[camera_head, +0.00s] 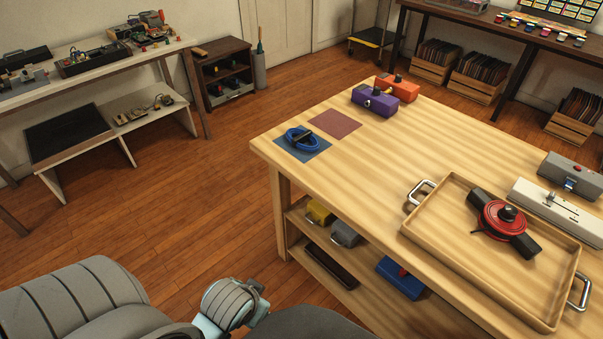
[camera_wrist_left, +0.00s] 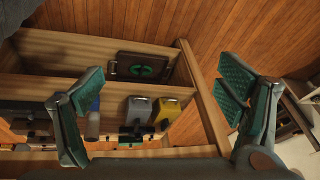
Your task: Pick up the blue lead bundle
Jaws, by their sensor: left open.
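The blue lead bundle (camera_head: 299,138) is a coiled blue cable with a dark band across it. It lies on a blue-grey mat (camera_head: 308,156) near the far left corner of the wooden table (camera_head: 350,185). My left gripper (camera_wrist_left: 165,92) is open and empty in the left wrist view, its green-padded fingers wide apart. It faces the table's lower shelves, and I cannot make out the bundle in that view. In the head view grey parts of my arm show at the bottom left, but no fingers are clear. My right gripper is not in view.
A maroon mat (camera_head: 335,124) lies empty beside the blue-grey one. Purple (camera_head: 374,101) and orange (camera_head: 399,88) boxes stand behind. A wooden tray (camera_head: 430,232) holds a red-and-black device (camera_head: 503,220). Lower shelves hold yellow (camera_head: 319,213), grey (camera_head: 345,234) and blue (camera_head: 400,278) items.

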